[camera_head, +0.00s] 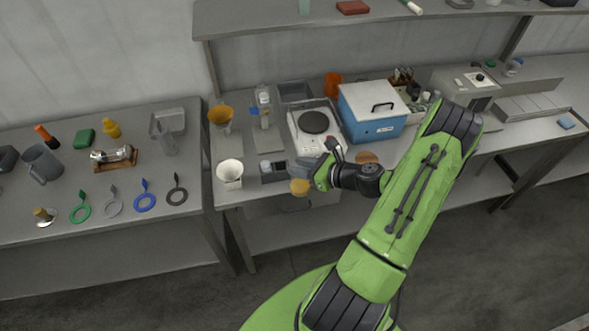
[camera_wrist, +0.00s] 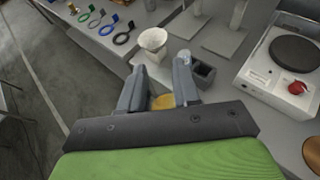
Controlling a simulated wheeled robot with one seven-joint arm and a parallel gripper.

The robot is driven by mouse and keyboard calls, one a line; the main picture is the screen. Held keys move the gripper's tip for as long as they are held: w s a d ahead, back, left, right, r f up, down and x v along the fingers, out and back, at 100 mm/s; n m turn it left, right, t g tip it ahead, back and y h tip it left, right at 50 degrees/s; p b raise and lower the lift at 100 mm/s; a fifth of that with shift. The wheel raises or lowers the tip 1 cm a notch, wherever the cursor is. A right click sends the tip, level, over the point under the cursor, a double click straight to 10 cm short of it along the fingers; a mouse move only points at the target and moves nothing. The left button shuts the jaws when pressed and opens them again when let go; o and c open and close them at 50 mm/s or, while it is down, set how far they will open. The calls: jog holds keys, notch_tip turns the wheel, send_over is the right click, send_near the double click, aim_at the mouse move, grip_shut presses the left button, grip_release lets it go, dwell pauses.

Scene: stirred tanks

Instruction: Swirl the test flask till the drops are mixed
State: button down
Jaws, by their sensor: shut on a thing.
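My gripper (camera_head: 305,174) is over the front edge of the right bench, with its fingers shut on a flask. The flask's amber lower part (camera_head: 299,187) shows below the fingers. In the wrist view, my gripper (camera_wrist: 160,76) has the amber flask (camera_wrist: 163,102) between its two grey fingers. The flask's neck is mostly hidden by the fingers, and I cannot tell whether its contents are evenly coloured. The flask appears held clear of the bench top.
A white cup (camera_head: 230,172) and a small dark grey block (camera_head: 273,171) stand close to the left. A white hotplate (camera_head: 314,127) and a blue box (camera_head: 372,112) stand behind. The left bench holds coloured rings (camera_head: 146,201). There is open floor in front.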

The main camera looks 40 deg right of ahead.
jog(key=shift+w+d, duration=0.65)
jog(key=shift+w, duration=0.05)
jog(key=shift+w+d, duration=0.1)
jog(key=shift+w, duration=0.4)
jog(key=shift+w+a, duration=1.45)
jog(key=shift+a, duration=0.7)
jog(key=shift+s+a, duration=0.15)
jog(key=shift+s, duration=2.4)
jog(key=shift+s+d, duration=0.25)
jog(key=shift+d, duration=0.45)
jog(key=shift+w+d, duration=0.15)
jog(key=shift+d, duration=0.8)
jog(key=shift+w+d, duration=0.55)
jog(key=shift+w, duration=0.15)
jog(key=shift+w+d, duration=0.15)
jog(key=shift+w, duration=0.85)
